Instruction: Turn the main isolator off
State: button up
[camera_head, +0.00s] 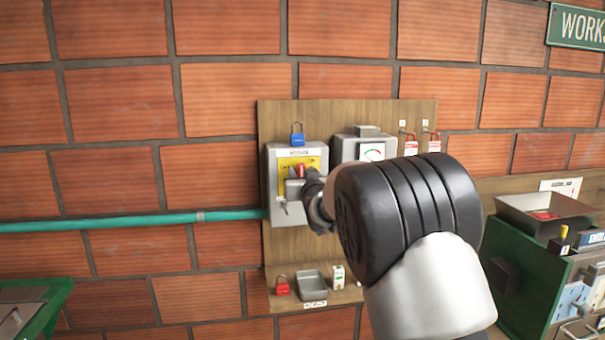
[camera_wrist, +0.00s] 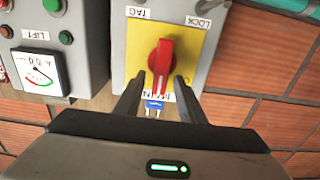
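The main isolator is a grey box (camera_head: 285,215) on a wooden board, with a yellow plate and a red rotary handle (camera_head: 300,171). In the wrist view, which shows the labels upside down, the red handle (camera_wrist: 161,62) stands nearly upright in the picture on the yellow plate (camera_wrist: 190,50). My gripper (camera_wrist: 156,84) is open, its two dark fingers apart on either side of the handle's near end. I cannot tell whether they touch it. In the head view my gripper (camera_head: 308,184) is at the box front, partly hidden by my wrist.
A blue padlock (camera_head: 298,138) is at the box's top edge. A meter box (camera_head: 345,148) stands close beside it on the right. Red tags (camera_head: 411,147) hang further right. Below, a shelf holds a red padlock (camera_head: 282,286) and a grey tray (camera_head: 311,284). A teal pipe (camera_head: 130,222) enters from the left.

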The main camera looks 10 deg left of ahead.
grip_shut()
jog(key=shift+f+b, duration=0.1)
jog(key=shift+b, duration=0.45)
jog(key=n+b, duration=0.2)
jog(key=b, duration=0.1)
jog(key=n+b, duration=0.1)
jog(key=shift+s+a+f, duration=0.1)
jog(key=shift+a+f, duration=0.2)
jog(key=shift+s+a+f+n+b, duration=0.1)
jog(key=shift+a+f+n+b, duration=0.2)
jog(key=shift+n+b, duration=2.2)
jog(key=shift+s+a+f+n+b, duration=0.1)
jog(key=shift+a+f+n+b, duration=0.15)
jog(key=shift+n+b, duration=2.3)
jog(key=shift+s+a+f+n+b, duration=0.1)
jog(key=shift+a+f+n+b, duration=0.2)
jog(key=shift+n+b, duration=2.2)
